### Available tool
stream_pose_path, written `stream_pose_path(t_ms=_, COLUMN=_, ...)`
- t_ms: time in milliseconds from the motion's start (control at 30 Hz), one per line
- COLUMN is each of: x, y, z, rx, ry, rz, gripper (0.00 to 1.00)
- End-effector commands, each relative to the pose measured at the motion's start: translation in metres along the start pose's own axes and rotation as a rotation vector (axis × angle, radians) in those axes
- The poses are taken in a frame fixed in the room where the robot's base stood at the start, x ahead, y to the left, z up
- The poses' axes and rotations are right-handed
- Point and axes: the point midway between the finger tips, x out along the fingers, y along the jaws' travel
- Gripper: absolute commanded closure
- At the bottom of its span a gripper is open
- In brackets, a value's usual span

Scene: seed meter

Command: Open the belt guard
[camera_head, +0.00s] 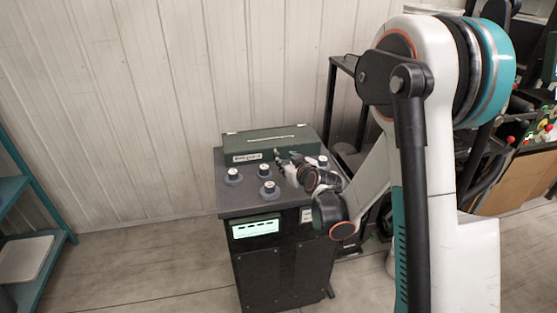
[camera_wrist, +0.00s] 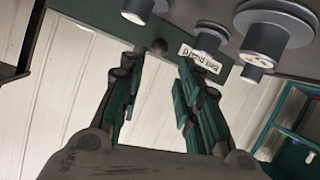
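The belt guard (camera_head: 262,145) is a long dark green box at the back of the dark machine's top. It looks shut, with a pale line on its upper face. In the wrist view, which is upside down, its green front (camera_wrist: 98,16) carries a white "Belt guard" label (camera_wrist: 199,58) and a small dark round knob (camera_wrist: 158,46). My gripper (camera_head: 281,158) is at the guard's front, right of the label. Its fingers (camera_wrist: 160,62) are apart, with the knob in line with the gap between them. Whether they touch the guard is unclear.
Several round white-topped dials (camera_head: 233,176) stand on the machine top (camera_head: 243,205) in front of the guard, close to my gripper. A lit green display (camera_head: 255,227) is on the machine's front. A panelled wall (camera_head: 170,90) is behind; teal shelving (camera_head: 38,240) stands left.

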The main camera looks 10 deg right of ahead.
Motion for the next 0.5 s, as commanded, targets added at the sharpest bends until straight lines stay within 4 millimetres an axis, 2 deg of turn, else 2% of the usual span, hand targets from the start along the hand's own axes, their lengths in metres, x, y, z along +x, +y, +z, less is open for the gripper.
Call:
stream_pose_path(t_ms=33, x=0.012, y=-0.001, z=0.002, rx=0.000, ry=0.000, rz=0.000, gripper=0.69)
stream_pose_path(t_ms=200, x=0.046, y=-0.001, z=0.003, rx=0.000, ry=0.000, rz=-0.001, gripper=0.69)
stream_pose_path(t_ms=500, x=0.086, y=-0.001, z=0.001, rx=0.000, ry=0.000, rz=-0.001, gripper=0.69)
